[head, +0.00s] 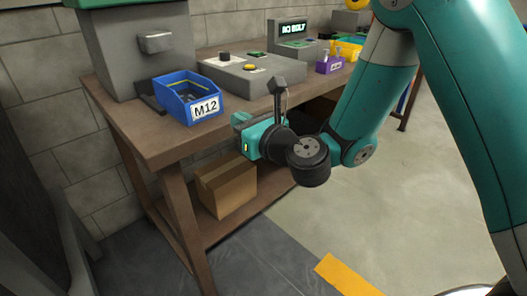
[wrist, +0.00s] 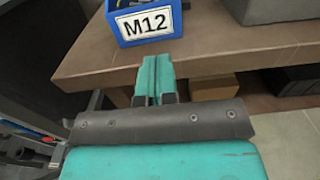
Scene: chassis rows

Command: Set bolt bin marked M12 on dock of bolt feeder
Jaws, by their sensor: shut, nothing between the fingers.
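The blue bolt bin (head: 174,101) with a white M12 label stands upright on the wooden bench, below the spout of the grey bolt feeder (head: 120,60). A dark dock part (head: 150,102) shows at the bin's left; how the bin sits on it is partly hidden. In the wrist view the bin (wrist: 150,41) is just ahead of the fingertips, label facing me, with dark contents. My gripper (head: 238,119) is shut and empty at the bench's front edge, right of the bin. Its teal fingers (wrist: 157,62) are together and apart from the bin.
A grey control box (head: 250,78) with a yellow button stands right of the bin. A display (head: 293,29) seems to read "NO BOLT". A purple bin (head: 328,65) and yellow bin (head: 350,48) stand farther right. A cardboard box (head: 226,188) sits on the lower shelf.

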